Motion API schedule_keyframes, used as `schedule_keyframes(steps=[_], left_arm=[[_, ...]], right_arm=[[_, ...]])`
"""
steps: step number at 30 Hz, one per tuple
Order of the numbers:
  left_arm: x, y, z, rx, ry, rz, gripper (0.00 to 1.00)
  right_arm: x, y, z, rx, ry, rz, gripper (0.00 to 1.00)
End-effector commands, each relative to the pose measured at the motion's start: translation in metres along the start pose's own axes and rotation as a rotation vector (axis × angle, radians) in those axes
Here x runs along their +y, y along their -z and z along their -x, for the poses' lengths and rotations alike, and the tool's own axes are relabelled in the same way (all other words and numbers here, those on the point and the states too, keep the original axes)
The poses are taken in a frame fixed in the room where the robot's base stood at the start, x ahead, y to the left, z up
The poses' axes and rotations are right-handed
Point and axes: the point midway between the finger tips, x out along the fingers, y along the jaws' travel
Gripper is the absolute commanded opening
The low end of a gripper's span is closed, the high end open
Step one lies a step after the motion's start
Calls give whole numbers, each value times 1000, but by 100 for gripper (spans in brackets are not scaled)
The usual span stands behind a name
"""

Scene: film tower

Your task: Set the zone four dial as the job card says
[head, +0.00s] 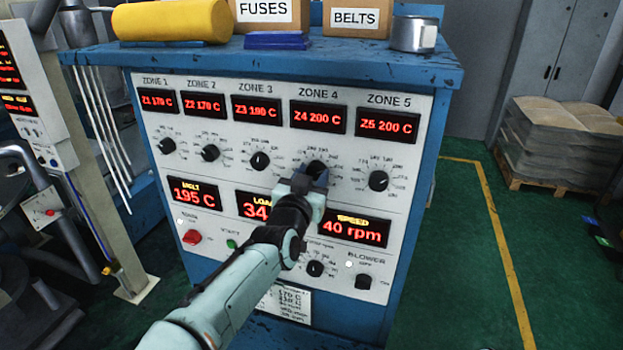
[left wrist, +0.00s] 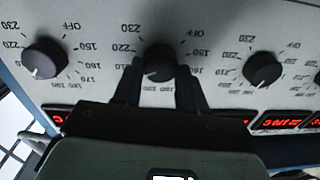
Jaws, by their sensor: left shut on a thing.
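The zone four dial (head: 317,170) is a black knob on the white control panel, under the zone four display (head: 318,117), which reads Z4 200 C. My left gripper (head: 310,180) is shut on this dial and partly covers it and its scale in the head view. In the left wrist view, upside down, the dial (left wrist: 158,62) sits between the two fingers of my left gripper (left wrist: 158,78). A white mark shows at its lower edge. The job card (head: 291,304) is low on the panel, partly behind my left arm; its small print is mostly unreadable. My right gripper is not in view.
The zone three dial (head: 260,161) and zone five dial (head: 378,181) flank the held dial closely. A blower knob (head: 362,282) and red switch (head: 192,237) are lower.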

Motion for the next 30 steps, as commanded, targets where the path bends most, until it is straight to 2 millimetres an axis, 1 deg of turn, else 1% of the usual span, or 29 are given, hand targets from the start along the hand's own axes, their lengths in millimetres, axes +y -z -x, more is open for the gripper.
schedule_keyframes(steps=[6, 12, 28, 29, 30], left_arm=[[1, 0, 0, 7, -1, -126, 11], [1, 0, 0, 10, 0, -197, 11], [0, 1, 0, 11, -1, -223, 11], [0, 1, 0, 11, -1, -223, 51], [0, 1, 0, 11, -1, -223, 64]], right_arm=[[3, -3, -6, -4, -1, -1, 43], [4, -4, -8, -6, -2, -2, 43], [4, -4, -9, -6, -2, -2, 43], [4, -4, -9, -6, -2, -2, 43], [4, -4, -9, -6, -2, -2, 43]])
